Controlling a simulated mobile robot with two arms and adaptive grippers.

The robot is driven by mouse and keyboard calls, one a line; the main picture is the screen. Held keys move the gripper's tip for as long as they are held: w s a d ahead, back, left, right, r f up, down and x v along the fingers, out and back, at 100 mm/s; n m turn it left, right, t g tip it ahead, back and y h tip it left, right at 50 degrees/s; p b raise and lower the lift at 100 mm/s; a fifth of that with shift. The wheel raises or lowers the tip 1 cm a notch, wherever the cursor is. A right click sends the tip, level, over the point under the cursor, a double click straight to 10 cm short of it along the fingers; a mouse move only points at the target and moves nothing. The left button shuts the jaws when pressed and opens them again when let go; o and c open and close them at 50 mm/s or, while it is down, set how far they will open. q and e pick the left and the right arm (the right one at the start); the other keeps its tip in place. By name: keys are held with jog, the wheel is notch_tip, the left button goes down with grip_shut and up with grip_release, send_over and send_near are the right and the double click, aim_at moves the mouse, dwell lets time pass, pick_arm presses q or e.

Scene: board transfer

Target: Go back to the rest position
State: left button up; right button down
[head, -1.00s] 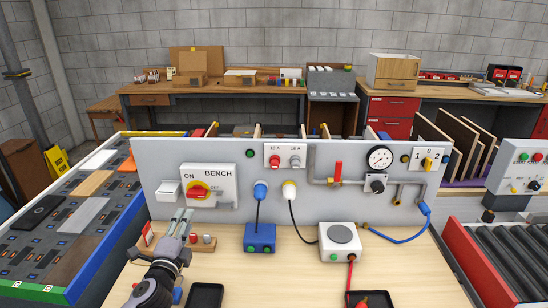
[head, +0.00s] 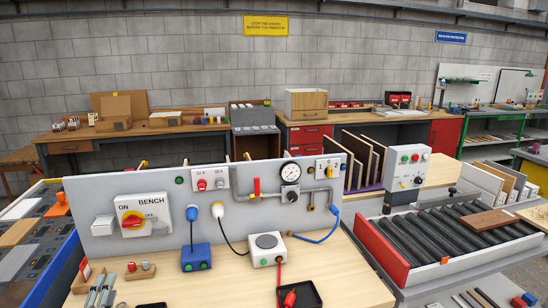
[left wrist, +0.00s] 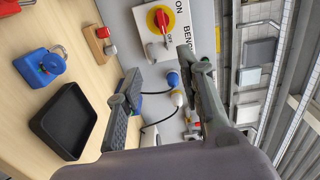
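My left gripper (head: 101,290) is at the bottom left of the head view, in front of the bench panel (head: 150,238). It is empty, with its two fingers well apart in the left wrist view (left wrist: 163,100). The panel carries the BENCH switch (head: 132,219), yellow with a red handle, which also shows in the left wrist view (left wrist: 160,20). The gripper appears clear of the switch. My right gripper is in neither view. A brown board (head: 488,222) lies on the roller conveyor (head: 440,236) at the right.
A blue box (head: 196,257) and a white box (head: 266,248) are cabled to the panel. A small wooden stand (head: 140,271) is beside the gripper. A black tray (left wrist: 63,122) and a blue padlock-like piece (left wrist: 40,68) lie on the tabletop. Bare wood (head: 345,278) shows at the right.

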pick_arm(q)
jog(key=s+d+f+n+g, duration=0.4)
jog(key=s+f+n, duration=0.1)
jog(key=s+f, duration=0.25)
jog(key=s+d+f+n+g, duration=0.4)
jog(key=s+d+f+n, duration=0.15)
jog(key=s, duration=0.25)
jog(key=s+d+f+n+g+h, duration=0.1)
jog(key=s+d+g+h, duration=0.15)
jog(key=s+d, duration=0.4)
jog(key=s+d+f+n+g+h, duration=0.2)
jog(key=s+d+g, duration=0.15)
jog(key=s, duration=0.65)
notch_tip(320, 180, down, 26)
jog(key=r+g, duration=0.1)
jog(key=s+a+f, duration=0.1)
jog(key=s+f, duration=0.7)
jog(key=s+a+f+g, duration=0.1)
jog(key=s+a+f, duration=0.1)
jog(key=s+f, duration=0.7)
jog(key=shift+s+a+f+m, duration=0.15)
jog(key=shift+s+a+m, duration=0.1)
jog(key=shift+m, duration=0.1)
